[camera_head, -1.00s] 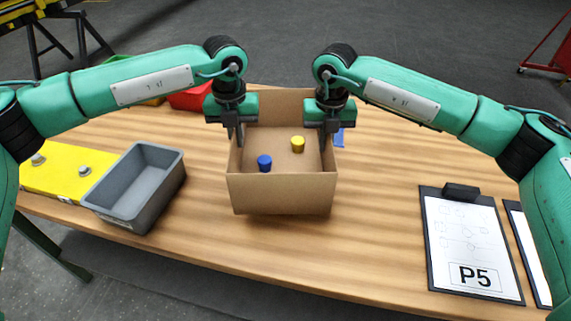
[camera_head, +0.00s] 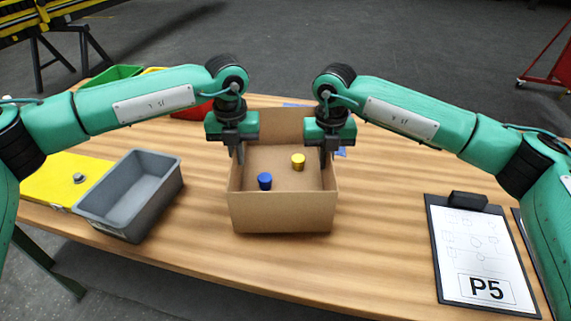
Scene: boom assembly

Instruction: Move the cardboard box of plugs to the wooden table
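The open cardboard box (camera_head: 282,213) is upright at the middle of the wooden table (camera_head: 380,235). A blue plug (camera_head: 264,181) and a yellow plug (camera_head: 298,161) stand inside it. My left gripper (camera_head: 238,153) is at the box's left side wall, and my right gripper (camera_head: 326,153) is at its right side wall. Both point down and appear shut on these walls; the fingertips are partly hidden. The box's underside is hidden, but its lower front edge looks close to or on the tabletop.
A grey bin (camera_head: 105,217) and a yellow board (camera_head: 45,187) lie to the left. Green (camera_head: 112,73) and red (camera_head: 190,113) bins stand behind my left arm. A clipboard marked P5 (camera_head: 480,250) lies at the right. Bare table lies between box and clipboard.

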